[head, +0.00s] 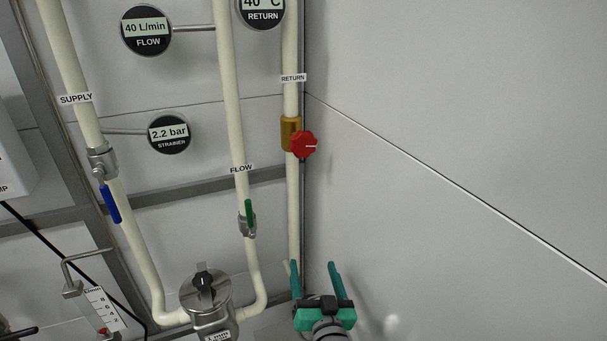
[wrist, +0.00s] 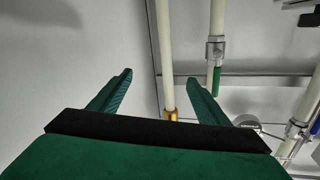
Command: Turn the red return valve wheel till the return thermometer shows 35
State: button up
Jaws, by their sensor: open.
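The red return valve wheel (head: 305,144) sits on a brass valve body (head: 290,133) on the return pipe. A white mark on the wheel points right. The return thermometer (head: 262,10) is cut by the top edge of the head view and reads 40 °C. My gripper (head: 314,267) is open and empty, well below the wheel in the head view. In the wrist view my gripper (wrist: 159,80) shows two spread green fingers. The brass body (wrist: 170,115) shows between them, near the right finger; the red wheel cannot be made out there.
The flow pipe (head: 232,120) with a green lever (head: 249,212) runs left of the return pipe. The supply pipe (head: 72,60) has a blue lever (head: 110,204). A steel strainer housing (head: 206,290) stands lower left. A bare wall (head: 450,120) lies to the right.

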jog(key=w+d+r+n+y, duration=0.1)
jog(key=w+r, duration=0.2)
jog(key=r, duration=0.3)
jog(key=w+r+n+y, duration=0.1)
jog(key=w+r, duration=0.2)
jog(key=r, duration=0.3)
jog(key=n+g+y, duration=0.1)
jog(key=n+y, duration=0.1)
jog(key=n, duration=0.2)
send_near(305, 147)
jog(key=x, duration=1.1)
jog(key=c, duration=1.1)
jog(key=shift+o, duration=0.2)
